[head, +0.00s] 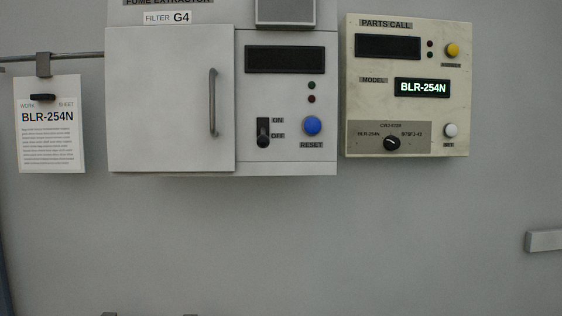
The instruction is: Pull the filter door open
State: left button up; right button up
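The filter door (160,105) is a pale grey panel on the left half of the fume extractor, under the "FILTER G4" label (167,17). It looks shut. Its upright dark handle (213,103) is near the door's right edge. Neither of my grippers shows clearly in the head view, and nothing touches the handle.
Right of the door are a dark display (284,60), an ON/OFF switch (263,132) and a blue reset button (312,126). A parts call panel (405,85) hangs further right. A work sheet (49,130) hangs on the left. The wall below is mostly clear.

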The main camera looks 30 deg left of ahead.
aim_at(170, 97)
jog(key=u, duration=1.6)
